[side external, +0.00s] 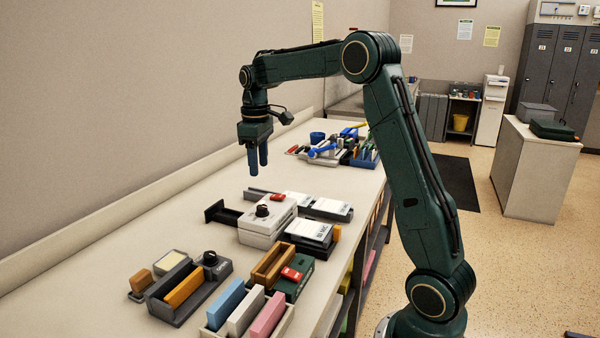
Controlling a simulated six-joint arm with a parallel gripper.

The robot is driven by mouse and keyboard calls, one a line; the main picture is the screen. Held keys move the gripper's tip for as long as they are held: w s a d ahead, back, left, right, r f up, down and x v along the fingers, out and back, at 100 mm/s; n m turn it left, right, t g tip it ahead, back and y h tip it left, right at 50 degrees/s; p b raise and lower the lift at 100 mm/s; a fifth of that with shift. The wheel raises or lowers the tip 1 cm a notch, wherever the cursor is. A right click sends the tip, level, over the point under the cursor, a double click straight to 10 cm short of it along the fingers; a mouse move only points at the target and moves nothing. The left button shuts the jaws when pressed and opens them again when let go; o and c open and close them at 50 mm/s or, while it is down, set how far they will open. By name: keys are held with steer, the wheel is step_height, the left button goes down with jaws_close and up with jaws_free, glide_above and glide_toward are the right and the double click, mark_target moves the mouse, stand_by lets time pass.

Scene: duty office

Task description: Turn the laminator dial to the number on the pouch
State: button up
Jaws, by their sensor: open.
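My gripper (259,165) hangs with its blue fingers pointing down, open and empty, well above the bench. Below it, a white box-shaped device (266,226) stands on the bench with a black dial (263,211) and a red part on top. A dark grey device (211,266) nearer the camera also has a black dial (210,256). I cannot tell for sure which one is the laminator. The dial markings are too small to read. I cannot pick out the pouch or its number.
Two pale-topped dark items (309,233) (330,208) lie right of the white device. A green device (293,278) with a red part, a wooden tray (272,264) and coloured blocks (267,316) crowd the front. Tools and a blue cup (317,137) stand farther back. The bench's left strip is clear.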

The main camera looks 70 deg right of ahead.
mark_target(262, 206)
step_height(262, 206, down, 12)
steer(key=shift+d+r, duration=0.1)
stand_by(0.5)
steer(key=c, duration=1)
